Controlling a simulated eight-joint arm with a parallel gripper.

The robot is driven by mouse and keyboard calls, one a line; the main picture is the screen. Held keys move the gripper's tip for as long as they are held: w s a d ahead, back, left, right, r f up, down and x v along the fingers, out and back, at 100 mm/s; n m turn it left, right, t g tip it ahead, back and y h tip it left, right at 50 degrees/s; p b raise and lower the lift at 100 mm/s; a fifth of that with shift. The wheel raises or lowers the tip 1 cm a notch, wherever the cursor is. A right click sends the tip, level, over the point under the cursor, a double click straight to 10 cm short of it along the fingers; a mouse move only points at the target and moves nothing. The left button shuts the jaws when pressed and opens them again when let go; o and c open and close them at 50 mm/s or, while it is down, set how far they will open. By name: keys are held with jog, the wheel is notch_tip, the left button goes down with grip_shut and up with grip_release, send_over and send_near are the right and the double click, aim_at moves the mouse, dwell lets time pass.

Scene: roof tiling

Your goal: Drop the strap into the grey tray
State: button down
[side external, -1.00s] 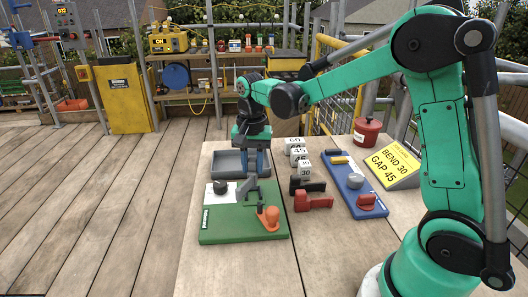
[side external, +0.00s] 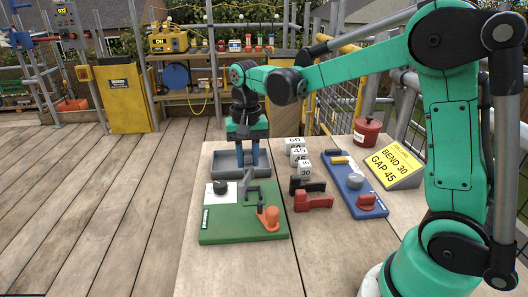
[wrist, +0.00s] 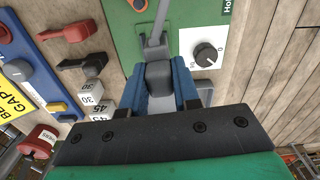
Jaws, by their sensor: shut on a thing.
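My gripper (side external: 248,165) points down over the grey tray (side external: 222,174) at the back left of the table. In the wrist view, its blue fingers (wrist: 161,78) are shut on a dark grey piece. A narrow light grey strip, the strap (wrist: 157,30), runs outward from between them, over the green board (wrist: 188,16) in that picture. In the side view, the tray lies behind the green board (side external: 220,226), and the fingers partly hide it. I cannot tell how high the strap is above the tray.
The green board carries a dark knob (side external: 220,187) and an orange handle (side external: 270,217). To the right are numbered blocks (side external: 298,152), black and red clamps (side external: 313,202), a blue board (side external: 352,183), a red pot (side external: 367,131) and a yellow sign (side external: 392,165).

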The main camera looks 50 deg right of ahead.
jog(key=s+a+r+n, duration=0.2)
jog(key=a+r+n, duration=0.2)
jog(key=r+n, duration=0.3)
jog(key=shift+n, duration=0.6)
jog(key=shift+w+a, duration=0.1)
jog(key=w+d+f+m, duration=0.3)
jog(key=w+d+m, duration=0.3)
jog(key=m, duration=0.7)
jog(key=w+d+f+m, duration=0.3)
jog(key=d+m, duration=0.5)
jog(key=m, duration=0.6)
jog(key=f, duration=0.7)
jog(key=shift+a+f, duration=0.15)
jog(key=shift+a, duration=0.05)
jog(key=shift+f, duration=0.1)
jog(key=shift+f, duration=0.5)
